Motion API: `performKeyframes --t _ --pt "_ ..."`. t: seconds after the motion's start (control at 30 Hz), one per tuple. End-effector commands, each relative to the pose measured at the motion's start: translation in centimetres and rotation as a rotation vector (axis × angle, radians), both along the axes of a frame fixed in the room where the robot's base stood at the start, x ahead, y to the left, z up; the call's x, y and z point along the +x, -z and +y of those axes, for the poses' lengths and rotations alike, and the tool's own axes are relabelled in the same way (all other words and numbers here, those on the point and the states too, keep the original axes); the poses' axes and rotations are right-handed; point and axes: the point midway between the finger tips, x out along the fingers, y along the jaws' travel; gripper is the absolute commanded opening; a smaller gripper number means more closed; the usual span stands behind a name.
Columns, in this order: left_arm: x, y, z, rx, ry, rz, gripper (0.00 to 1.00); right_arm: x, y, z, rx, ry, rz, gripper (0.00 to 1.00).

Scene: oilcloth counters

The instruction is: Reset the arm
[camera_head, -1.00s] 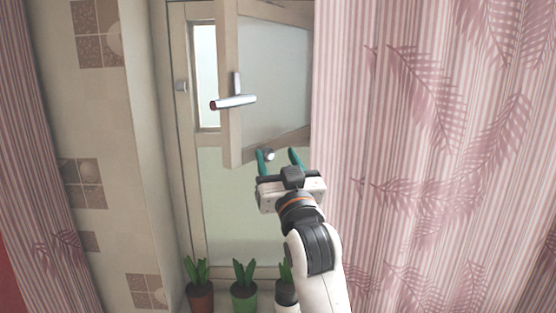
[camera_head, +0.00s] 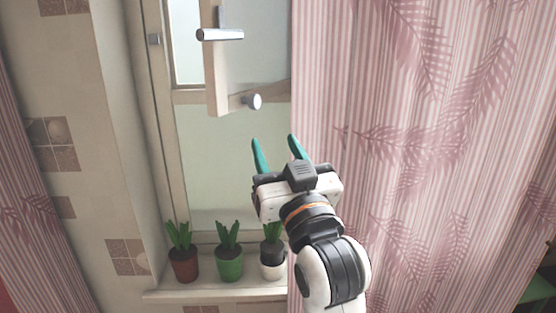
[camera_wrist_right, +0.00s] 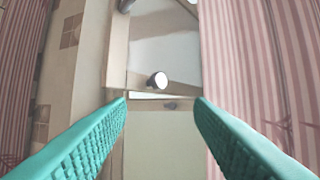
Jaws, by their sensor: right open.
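My right gripper (camera_head: 276,144) is open and empty, with its two green fingers pointing up toward the window (camera_head: 235,160). In the right wrist view its fingers (camera_wrist_right: 161,101) stand wide apart with nothing between them. The small upper window sash (camera_head: 215,75) is swung open above the gripper, with a metal handle (camera_head: 220,35) and a round pale knob (camera_head: 254,101). The knob (camera_wrist_right: 157,80) also shows in the right wrist view, beyond the fingertips and apart from them. My left gripper is not in view.
Several potted plants stand on the sill (camera_head: 210,294): one in a brown pot (camera_head: 184,265), one in a green pot (camera_head: 229,264), one in a dark and white pot (camera_head: 272,262). A pink striped curtain (camera_head: 420,130) hangs close on the right. A tiled wall (camera_head: 85,150) is on the left.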

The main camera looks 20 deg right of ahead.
Motion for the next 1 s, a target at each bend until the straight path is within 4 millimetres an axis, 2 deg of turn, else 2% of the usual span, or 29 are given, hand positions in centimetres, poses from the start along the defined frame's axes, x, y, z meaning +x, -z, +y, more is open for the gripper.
performKeyframes --t 0.43,0.57,0.67,0.77,0.8,0.87,0.9,0.97,1.0 --pt "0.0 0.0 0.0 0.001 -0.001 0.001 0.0 -0.1 0.0 0.0 0.0 0.0 0.0 0.48" --pt "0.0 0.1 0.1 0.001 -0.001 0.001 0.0 1.3 1.7 0.4 -0.014 -0.004 0.041 0.48" --pt "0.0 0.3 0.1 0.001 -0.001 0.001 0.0 4.1 5.6 1.2 -0.04 -0.013 0.128 0.48" --pt "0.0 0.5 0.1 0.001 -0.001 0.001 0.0 7.6 11.8 2.2 -0.075 -0.031 0.251 0.48" --pt "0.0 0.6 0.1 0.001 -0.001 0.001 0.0 8.8 14.8 2.6 -0.089 -0.039 0.305 0.48" --pt "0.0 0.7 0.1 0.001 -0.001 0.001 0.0 10.2 19.2 3.0 -0.107 -0.049 0.382 0.48" --pt "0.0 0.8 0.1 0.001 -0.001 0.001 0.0 10.9 22.2 3.3 -0.117 -0.058 0.432 0.48" --pt "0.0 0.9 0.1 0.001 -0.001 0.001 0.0 11.7 26.8 3.5 -0.131 -0.069 0.506 0.48" --pt "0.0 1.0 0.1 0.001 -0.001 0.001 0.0 11.9 29.8 3.7 -0.14 -0.075 0.555 0.48"
